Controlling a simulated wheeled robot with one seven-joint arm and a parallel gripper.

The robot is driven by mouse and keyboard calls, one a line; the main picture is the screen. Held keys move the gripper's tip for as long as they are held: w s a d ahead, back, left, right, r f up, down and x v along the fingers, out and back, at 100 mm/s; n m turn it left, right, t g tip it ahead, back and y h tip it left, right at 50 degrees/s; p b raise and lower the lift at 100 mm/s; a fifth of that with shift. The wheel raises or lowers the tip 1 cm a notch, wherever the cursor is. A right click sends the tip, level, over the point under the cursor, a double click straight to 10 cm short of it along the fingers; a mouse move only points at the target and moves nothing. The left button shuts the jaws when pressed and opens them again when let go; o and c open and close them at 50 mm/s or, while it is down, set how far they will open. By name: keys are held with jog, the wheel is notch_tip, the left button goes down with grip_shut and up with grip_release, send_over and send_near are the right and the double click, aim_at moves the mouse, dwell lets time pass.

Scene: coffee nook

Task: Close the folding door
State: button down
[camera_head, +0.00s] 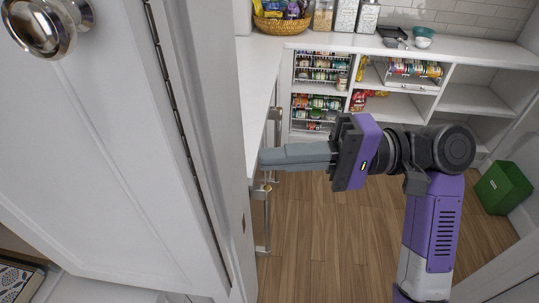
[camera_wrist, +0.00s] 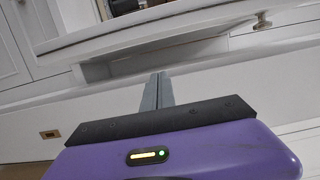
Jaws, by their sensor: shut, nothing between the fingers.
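The white folding door (camera_head: 90,140) fills the left of the head view. It has a round metal knob (camera_head: 48,25) at top left and a dark hinge line running down beside a second, narrow white upright. My gripper (camera_head: 262,159) is shut and empty, its grey fingers pointing left. Its tips are close to the right edge of that white upright; I cannot tell if they touch. In the wrist view the shut fingers (camera_wrist: 158,80) point up toward white surfaces, and which of these belong to the door is unclear.
A white counter (camera_head: 262,80) with vertical bar handles (camera_head: 275,125) below lies behind my gripper. White shelves (camera_head: 480,98) with cans stand at the back. A green bin (camera_head: 503,187) stands at the right. The wooden floor (camera_head: 320,235) between is clear.

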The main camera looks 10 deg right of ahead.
jog(key=s+a+p, duration=0.2)
jog(key=a, duration=0.7)
jog(key=shift+s+a, duration=0.2)
jog(key=shift+s, duration=0.15)
